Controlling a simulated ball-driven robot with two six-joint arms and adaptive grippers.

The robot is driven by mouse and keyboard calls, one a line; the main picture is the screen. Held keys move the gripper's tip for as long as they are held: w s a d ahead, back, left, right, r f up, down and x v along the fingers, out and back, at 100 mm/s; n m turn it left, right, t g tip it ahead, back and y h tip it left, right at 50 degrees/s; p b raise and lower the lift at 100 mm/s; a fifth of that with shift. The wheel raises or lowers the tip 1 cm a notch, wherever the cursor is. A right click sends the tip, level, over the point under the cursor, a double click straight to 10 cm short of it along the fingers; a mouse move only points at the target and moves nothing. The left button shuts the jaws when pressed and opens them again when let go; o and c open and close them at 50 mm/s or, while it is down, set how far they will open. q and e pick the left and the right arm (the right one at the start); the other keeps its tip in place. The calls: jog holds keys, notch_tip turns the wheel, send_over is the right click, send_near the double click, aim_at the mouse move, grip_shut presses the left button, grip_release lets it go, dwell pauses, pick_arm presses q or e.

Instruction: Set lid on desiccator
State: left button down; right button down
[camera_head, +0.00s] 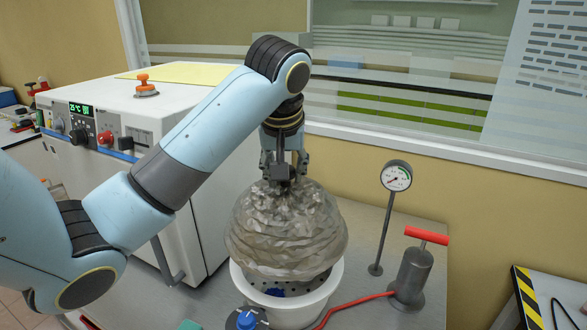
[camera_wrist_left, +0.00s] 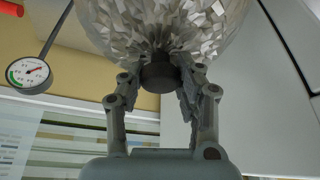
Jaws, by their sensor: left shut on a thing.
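The lid (camera_head: 285,232) is a clear, faceted glass dome with a dark knob on top. It is over the white round desiccator base (camera_head: 238,281) in the head view. I cannot tell whether the lid touches the rim at the back. My left gripper (camera_head: 285,172) is above the lid and shut on its knob. In the left wrist view, the fingers grip the dark knob (camera_wrist_left: 160,72) beneath the faceted lid (camera_wrist_left: 165,22). My right gripper is not in view.
A white oven (camera_head: 180,130) stands close on the left. A gauge on a stand (camera_head: 396,177) and a hand pump with a red handle (camera_head: 412,275) are to the right. A red hose (camera_head: 350,304) runs toward the base. A blue knob (camera_head: 246,319) is in front.

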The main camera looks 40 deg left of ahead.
aim_at(286, 186)
pick_arm(q)
jog(key=shift+s+d+f, duration=0.15)
jog(key=shift+d+f, duration=0.05)
jog(key=shift+f, duration=0.25)
notch_tip(286, 186, down, 4)
jog(key=shift+a+r, duration=0.1)
jog(key=shift+f, duration=1.5)
jog(key=c, duration=0.8)
grip_release()
jog(key=shift+c, duration=0.2)
